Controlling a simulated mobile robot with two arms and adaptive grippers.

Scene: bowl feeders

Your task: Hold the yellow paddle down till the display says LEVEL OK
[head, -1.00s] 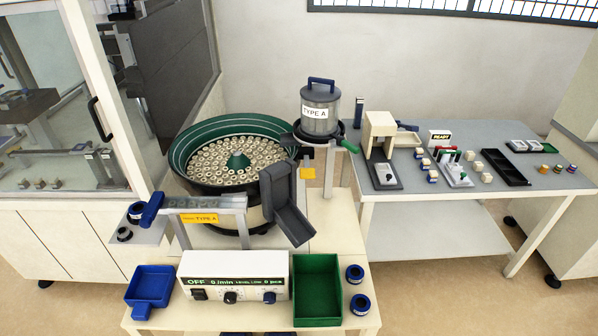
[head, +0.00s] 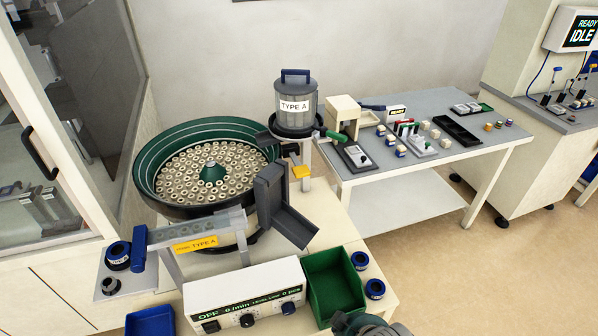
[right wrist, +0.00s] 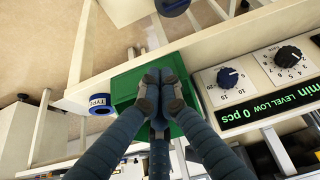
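The yellow paddle (head: 301,171) sticks out below the TYPE A hopper (head: 295,104), beside the right rim of the green bowl (head: 150,168). Nothing touches it. The display (head: 258,302) on the white control box reads OFF, 0/min, LEVEL LOW, 0 pcs; LEVEL LOW also shows in the right wrist view (right wrist: 270,104). My right gripper (right wrist: 160,75) has its fingertips together with nothing visible between them, above the green bin. Part of my right arm shows at the bottom edge of the head view, well short of the paddle. My left gripper is not in view.
The green bin (head: 318,262) stands right of the control box, with blue rings (head: 375,288) beside it. A grey chute (head: 283,207) stands between bowl and bin, left of the paddle. A table (head: 430,183) with small parts stands at the right.

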